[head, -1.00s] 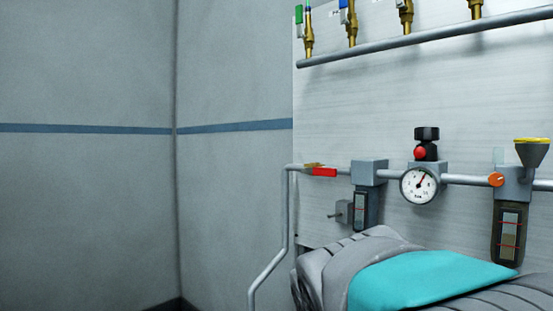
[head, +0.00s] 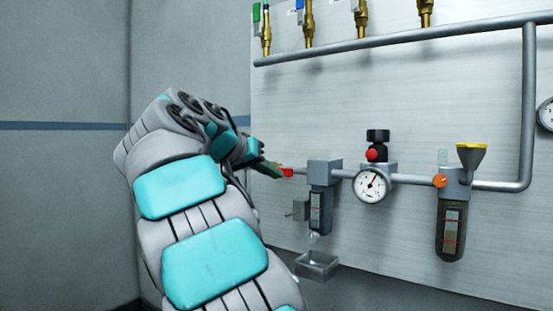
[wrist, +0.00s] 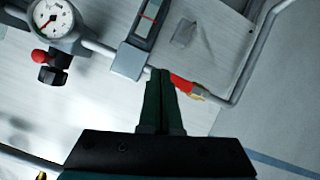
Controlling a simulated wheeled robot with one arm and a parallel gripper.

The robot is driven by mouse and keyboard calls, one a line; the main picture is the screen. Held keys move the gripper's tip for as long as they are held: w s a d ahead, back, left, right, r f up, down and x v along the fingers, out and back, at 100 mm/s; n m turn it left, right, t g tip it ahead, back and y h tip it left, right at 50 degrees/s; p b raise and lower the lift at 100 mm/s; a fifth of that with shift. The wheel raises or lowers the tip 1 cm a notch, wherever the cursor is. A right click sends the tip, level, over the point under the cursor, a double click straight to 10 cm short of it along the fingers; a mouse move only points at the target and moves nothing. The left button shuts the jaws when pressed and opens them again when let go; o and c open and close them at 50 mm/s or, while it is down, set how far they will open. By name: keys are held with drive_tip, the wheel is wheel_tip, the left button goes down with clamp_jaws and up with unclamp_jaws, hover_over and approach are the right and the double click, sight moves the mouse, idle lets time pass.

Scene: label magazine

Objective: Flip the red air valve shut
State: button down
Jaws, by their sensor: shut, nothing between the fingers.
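The red air valve handle (head: 286,172) sits on the grey pipe at the left of the panel. In the wrist view the red handle (wrist: 182,84) lies roughly along the pipe, with a brass part at its end. My gripper (head: 274,169) is at the handle's left in the head view, covering the valve body. In the wrist view my gripper (wrist: 161,74) is shut and empty, its fingertips close beside the handle's inner end. I cannot tell whether they touch it.
Right of the valve along the pipe are a filter block (head: 324,172), a round gauge (head: 372,185) under a black knob, and a lubricator (head: 452,225) with a yellow-rimmed funnel. A small metal tray (head: 317,265) is below the filter. Brass valves (head: 309,25) line the upper pipe.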

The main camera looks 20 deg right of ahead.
drive_tip(key=w+a+r+m+t+h, duration=0.1)
drive_tip(key=a+r+m, duration=0.2)
drive_tip(key=r, duration=0.5)
drive_tip(key=shift+w+a+m+t+h+p, duration=0.3)
drive_tip(key=shift+w+a+p, duration=0.1)
drive_tip(key=shift+a, duration=0.2)
drive_tip(key=shift+r, duration=0.1)
drive_tip(key=w+d+f+b, duration=0.3)
drive_tip(key=w+d+f, duration=0.2)
drive_tip(key=d, duration=0.3)
drive_tip(key=shift+w+f, duration=0.15)
drive_tip(key=shift+f, duration=0.6)
